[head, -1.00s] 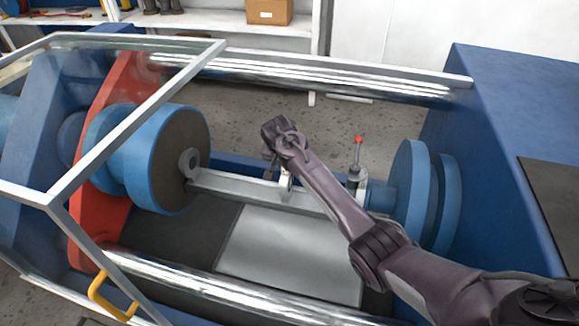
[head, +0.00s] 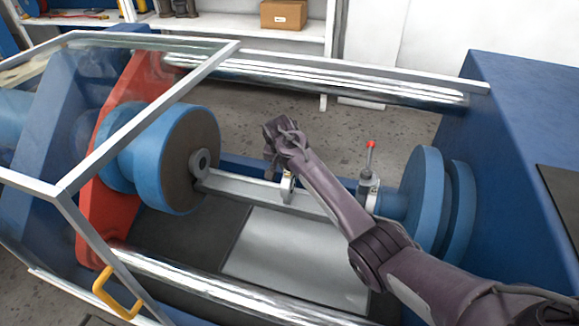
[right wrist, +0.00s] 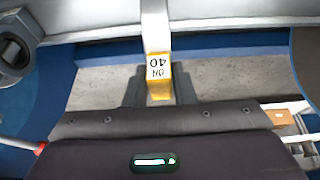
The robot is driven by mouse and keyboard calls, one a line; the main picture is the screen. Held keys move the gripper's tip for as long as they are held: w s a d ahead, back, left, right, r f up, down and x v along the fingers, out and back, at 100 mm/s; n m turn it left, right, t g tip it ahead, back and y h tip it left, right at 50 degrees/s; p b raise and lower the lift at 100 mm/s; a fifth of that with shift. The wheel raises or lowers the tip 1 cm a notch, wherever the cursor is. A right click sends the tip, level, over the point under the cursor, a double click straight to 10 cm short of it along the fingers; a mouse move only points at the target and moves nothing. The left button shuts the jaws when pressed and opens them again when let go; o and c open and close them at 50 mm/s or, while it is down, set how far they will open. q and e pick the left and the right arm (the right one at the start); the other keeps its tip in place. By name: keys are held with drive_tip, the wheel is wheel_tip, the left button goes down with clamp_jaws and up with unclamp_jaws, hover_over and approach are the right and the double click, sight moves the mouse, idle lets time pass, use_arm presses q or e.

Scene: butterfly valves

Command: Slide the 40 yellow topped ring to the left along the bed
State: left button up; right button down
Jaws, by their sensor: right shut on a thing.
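The yellow topped ring marked DN 40 (right wrist: 158,72) sits around the grey bed bar (right wrist: 155,25), its label upside down in the right wrist view. In the head view the ring (head: 288,187) shows as a small light ring around the bed (head: 240,189), mid-length, partly hidden by my arm. My right gripper (right wrist: 160,92) is shut on the ring's yellow top, a dark finger on each side. In the head view the gripper (head: 273,165) is mostly hidden behind my wrist. My left gripper is not in view.
A blue disc with a dark face (head: 190,155) and a grey lug (head: 200,162) stand at the bed's left end. A red-knobbed lever (head: 370,158) and blue discs (head: 425,200) stand at the right. A framed clear guard (head: 150,120) covers the left. The bed between ring and lug looks clear.

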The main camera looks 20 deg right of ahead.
drive_tip(key=shift+a, duration=0.1)
drive_tip(key=w+a+b, duration=0.1)
drive_tip(key=a+b, duration=0.1)
drive_tip(key=w+a+b, duration=0.1)
drive_tip(key=w+b, duration=0.1)
drive_tip(key=shift+a+f, duration=0.1)
drive_tip(key=shift+a, duration=0.3)
idle(0.7)
idle(0.3)
